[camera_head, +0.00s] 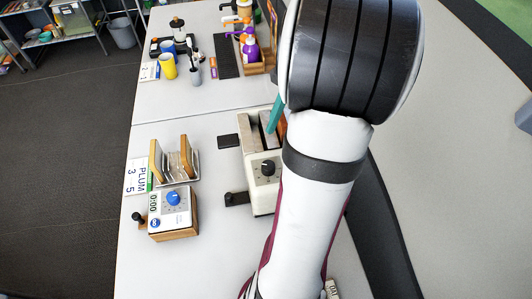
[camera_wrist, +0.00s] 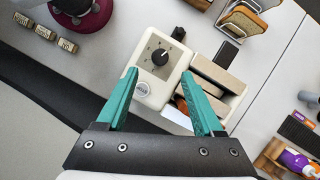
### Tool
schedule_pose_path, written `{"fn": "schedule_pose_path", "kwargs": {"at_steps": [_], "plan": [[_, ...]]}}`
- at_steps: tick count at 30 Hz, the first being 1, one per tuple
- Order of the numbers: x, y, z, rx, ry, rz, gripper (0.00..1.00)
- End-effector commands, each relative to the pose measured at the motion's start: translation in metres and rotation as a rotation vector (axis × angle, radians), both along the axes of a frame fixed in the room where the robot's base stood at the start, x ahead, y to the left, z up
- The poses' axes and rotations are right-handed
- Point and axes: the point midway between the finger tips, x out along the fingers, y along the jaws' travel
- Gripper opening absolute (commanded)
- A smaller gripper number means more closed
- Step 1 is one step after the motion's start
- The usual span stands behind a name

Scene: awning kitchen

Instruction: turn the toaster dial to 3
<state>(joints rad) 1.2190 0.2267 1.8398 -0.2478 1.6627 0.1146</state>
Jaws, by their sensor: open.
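The cream toaster (camera_head: 262,168) stands on the white table in the head view, partly hidden by my arm. Its black dial (camera_head: 267,168) is on the front face. In the wrist view the toaster (camera_wrist: 146,92) shows with the dial (camera_wrist: 160,57) between and beyond my fingertips. Marks ring the dial, too small to read. My gripper (camera_wrist: 158,75) has two teal fingers spread wide, with nothing held. The left finger lies near the toaster's front face and the right one over its slots. I cannot tell whether either touches. In the head view one teal finger (camera_head: 274,116) shows by the slots.
A black lever (camera_head: 236,198) sticks out at the toaster's lower left. Cups, bottles and a crate (camera_head: 252,62) are farther back.

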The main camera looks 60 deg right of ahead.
Motion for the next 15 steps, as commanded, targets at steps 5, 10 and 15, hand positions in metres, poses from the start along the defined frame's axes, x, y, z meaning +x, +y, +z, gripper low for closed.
{"fn": "schedule_pose_path", "kwargs": {"at_steps": [5,10,15], "plan": [[0.006,0.018,-0.044,0.005,0.002,0.002,0.69],[0.01,0.027,-0.067,0.001,0.0,0.001,0.69],[0.011,0.03,-0.075,0.0,0.001,0.0,0.69]]}}
